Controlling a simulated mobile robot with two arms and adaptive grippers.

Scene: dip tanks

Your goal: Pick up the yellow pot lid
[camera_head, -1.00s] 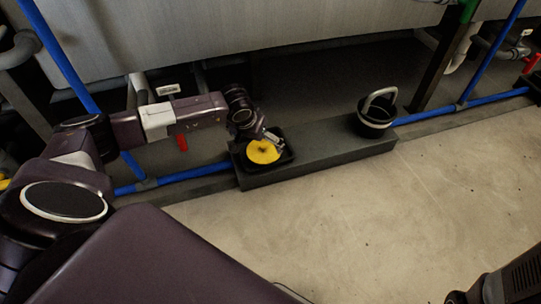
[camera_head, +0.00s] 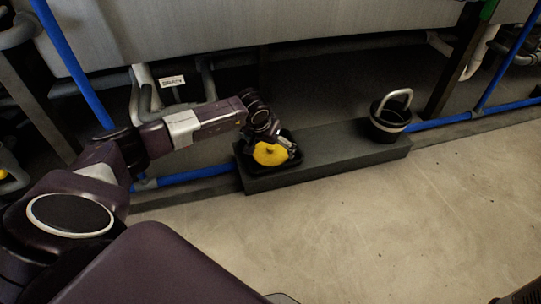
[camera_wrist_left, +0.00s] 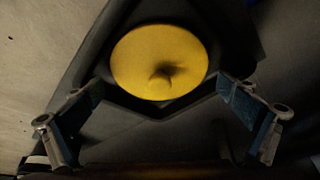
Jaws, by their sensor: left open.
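The yellow pot lid (camera_head: 270,154) is a round disc with a small knob in its middle. It lies in a black tray (camera_head: 291,164) at the left end of a dark grey ledge. In the left wrist view the lid (camera_wrist_left: 150,55) is ahead of the fingers, knob towards the camera. My left gripper (camera_wrist_left: 162,118) is open and empty, with its fingers spread to either side below the lid in that view. In the head view my left gripper (camera_head: 279,139) is at the lid's upper right edge; contact cannot be told. My right gripper is not clearly visible.
A black bucket (camera_head: 388,130) with a light grey handle stands on the right of the ledge (camera_head: 335,158). Blue pipes (camera_head: 195,175) run behind it and a large grey tank (camera_head: 250,25) hangs above. The concrete floor in front is clear.

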